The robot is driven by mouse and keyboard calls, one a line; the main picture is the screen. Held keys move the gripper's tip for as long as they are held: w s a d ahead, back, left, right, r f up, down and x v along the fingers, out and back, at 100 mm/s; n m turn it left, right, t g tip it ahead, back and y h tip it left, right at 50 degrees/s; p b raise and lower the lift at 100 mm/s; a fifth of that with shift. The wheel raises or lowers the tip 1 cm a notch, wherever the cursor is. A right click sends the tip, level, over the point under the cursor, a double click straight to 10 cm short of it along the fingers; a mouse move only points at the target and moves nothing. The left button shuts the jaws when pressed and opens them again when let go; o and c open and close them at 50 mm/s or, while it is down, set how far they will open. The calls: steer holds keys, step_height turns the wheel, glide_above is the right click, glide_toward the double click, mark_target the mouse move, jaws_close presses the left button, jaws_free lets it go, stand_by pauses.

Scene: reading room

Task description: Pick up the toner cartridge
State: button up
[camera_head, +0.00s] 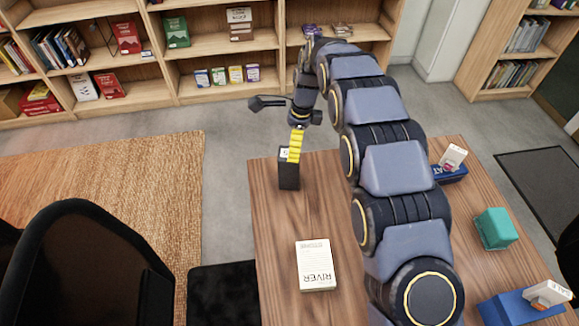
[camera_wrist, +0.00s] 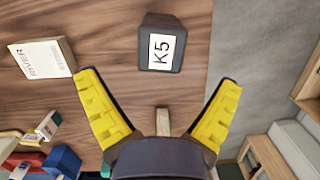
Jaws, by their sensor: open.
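The toner cartridge looks to be the black box (camera_head: 289,174) with a white label, standing near the far left edge of the wooden table. In the wrist view the box (camera_wrist: 162,48) shows the label "K5" and lies ahead of the fingertips, roughly centred between them. My gripper (camera_head: 295,157) points down over the box in the head view, and its yellow fingers hide part of the box. In the wrist view my gripper (camera_wrist: 160,82) is spread wide with nothing between its fingers.
A white "RIVER" book (camera_head: 315,265) lies on the table (camera_head: 275,235) nearer the front. A teal box (camera_head: 495,228) and blue items (camera_head: 515,308) with white boxes on them are on the right. A dark chair (camera_head: 75,260) stands left of the table. Bookshelves (camera_head: 215,45) line the back.

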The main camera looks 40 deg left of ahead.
mark_target(289, 169)
steer(key=f, duration=0.4)
steer(key=a+f, duration=0.1)
steer(key=f, duration=0.2)
steer(key=shift+s+a, duration=0.1)
steer(key=shift+s, duration=0.2)
steer(key=shift+r, duration=0.1)
steer(key=c, duration=1.2)
